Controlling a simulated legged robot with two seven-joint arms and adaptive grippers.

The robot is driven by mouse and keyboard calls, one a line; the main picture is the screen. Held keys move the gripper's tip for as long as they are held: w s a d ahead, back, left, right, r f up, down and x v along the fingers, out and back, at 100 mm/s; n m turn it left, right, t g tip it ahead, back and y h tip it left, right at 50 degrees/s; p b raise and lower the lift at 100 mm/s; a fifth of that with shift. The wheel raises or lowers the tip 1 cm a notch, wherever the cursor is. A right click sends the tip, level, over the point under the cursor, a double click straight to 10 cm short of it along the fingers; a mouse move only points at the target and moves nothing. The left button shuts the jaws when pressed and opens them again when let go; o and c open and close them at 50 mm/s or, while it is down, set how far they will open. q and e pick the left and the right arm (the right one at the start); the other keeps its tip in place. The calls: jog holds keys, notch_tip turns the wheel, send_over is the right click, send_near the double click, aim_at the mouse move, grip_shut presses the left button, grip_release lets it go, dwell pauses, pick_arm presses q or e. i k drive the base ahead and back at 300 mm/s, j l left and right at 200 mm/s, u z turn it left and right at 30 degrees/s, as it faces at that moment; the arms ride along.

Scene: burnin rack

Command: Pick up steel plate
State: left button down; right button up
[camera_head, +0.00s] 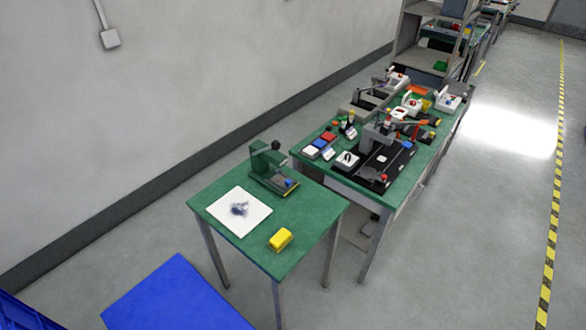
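No object is clearly recognizable as the steel plate. On the near green table (207,209) lies a flat white square sheet or panel (223,206) with a small dark grey shape (239,209) on it; I cannot tell what the shape is or whether either is the plate. A dark green press-like device (265,160) stands behind it, with a grey and yellow base and a small blue part. A yellow block (280,239) lies near the table's front right edge. Neither of my grippers is in view.
A longer green-topped bench (398,185) stands behind to the right, crowded with fixtures, a black board and small colored parts. A grey shelf rack (416,50) rises beyond it. A blue panel (175,298) is at the lower left. Floor right of the tables is clear, with yellow-black tape (550,235).

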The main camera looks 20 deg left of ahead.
aim_at(284, 183)
jog(key=i+l+u, duration=0.55)
jog(key=i+l, duration=0.2)
jog(key=l, duration=0.3)
